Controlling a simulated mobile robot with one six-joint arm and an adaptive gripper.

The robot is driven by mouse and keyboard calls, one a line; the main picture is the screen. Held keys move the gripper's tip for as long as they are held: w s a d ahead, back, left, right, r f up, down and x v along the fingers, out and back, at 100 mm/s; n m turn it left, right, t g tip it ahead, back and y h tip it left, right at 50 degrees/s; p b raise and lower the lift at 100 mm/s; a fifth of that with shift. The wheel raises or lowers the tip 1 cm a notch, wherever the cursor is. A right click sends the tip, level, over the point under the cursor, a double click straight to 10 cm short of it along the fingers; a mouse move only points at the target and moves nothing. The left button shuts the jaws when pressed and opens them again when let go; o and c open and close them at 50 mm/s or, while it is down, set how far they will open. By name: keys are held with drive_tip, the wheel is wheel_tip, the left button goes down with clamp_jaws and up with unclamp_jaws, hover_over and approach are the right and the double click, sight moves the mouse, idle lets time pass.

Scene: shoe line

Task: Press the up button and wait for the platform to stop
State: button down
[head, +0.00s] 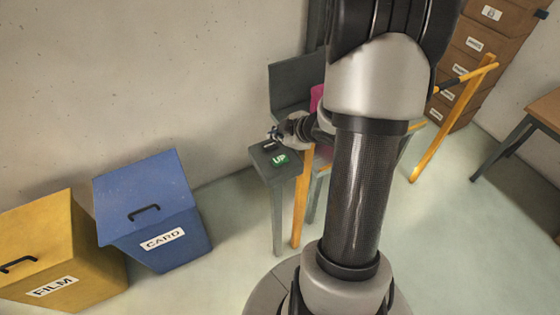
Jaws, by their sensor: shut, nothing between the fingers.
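The button box (263,160) is a dark grey pedestal top on a post, left of my arm. Its green label (280,159) reads UP. My gripper (273,134) is at the back edge of the box top, just above or touching it, behind the label. The fingers are small here and look closed, with nothing held. I cannot tell whether a fingertip touches a button, and the button itself is hard to make out. The platform is largely hidden behind my arm; a grey panel (290,85) and a pink thing (317,98) show beside it.
A blue bin (150,185) marked CARD and a yellow bin (45,235) marked FILM stand at the left. Yellow rails (445,130) are right of my arm. Brown stacked boxes (485,40) and a table (545,105) are at the right. Floor is clear at the lower right.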

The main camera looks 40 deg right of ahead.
sight(278, 161)
wheel_tip(278, 161, down, 7)
drive_tip(key=b, duration=0.6)
drive_tip(key=shift+f, duration=0.15)
idle(0.9)
drive_tip(key=shift+f+b, duration=0.4)
drive_tip(key=shift+f, duration=0.05)
